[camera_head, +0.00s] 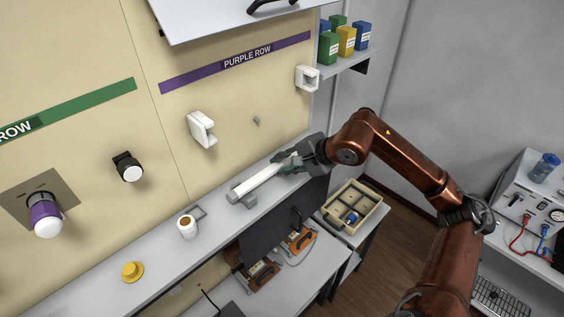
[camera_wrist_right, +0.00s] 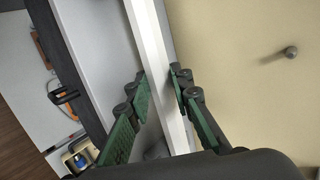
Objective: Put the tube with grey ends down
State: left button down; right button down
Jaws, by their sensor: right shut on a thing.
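A long white tube (camera_head: 257,181) is held by my right gripper (camera_head: 290,162) near its right end, over the grey shelf under the purple row. Its near left end looks grey; the other end is hidden by the gripper. In the right wrist view the white tube (camera_wrist_right: 157,60) runs lengthwise between the green-padded fingers (camera_wrist_right: 160,90), which are shut around it. A small grey block (camera_head: 249,201) sits on the shelf by the left end. I cannot tell whether the tube touches the shelf. My left gripper is not in view.
Two white holders (camera_head: 201,130) (camera_head: 307,78) are on the wall by the purple label (camera_head: 245,59). A white cup (camera_head: 187,227) and a yellow knob-like piece (camera_head: 132,271) stand left on the shelf (camera_head: 160,259). A divided tray (camera_head: 353,208) is below right.

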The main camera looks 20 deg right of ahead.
jog(key=shift+a+f, duration=0.1)
jog(key=shift+f, duration=0.05)
jog(key=c, duration=2.2)
grip_release()
jog(key=shift+f, duration=0.1)
jog(key=o, duration=0.5)
jog(key=shift+r, duration=0.2)
jog(key=shift+s+d+r, duration=0.1)
jog(key=shift+d+r, duration=0.1)
jog(key=shift+b+v, duration=1.9)
jog(key=shift+v, duration=3.9)
jog(key=shift+a, duration=0.1)
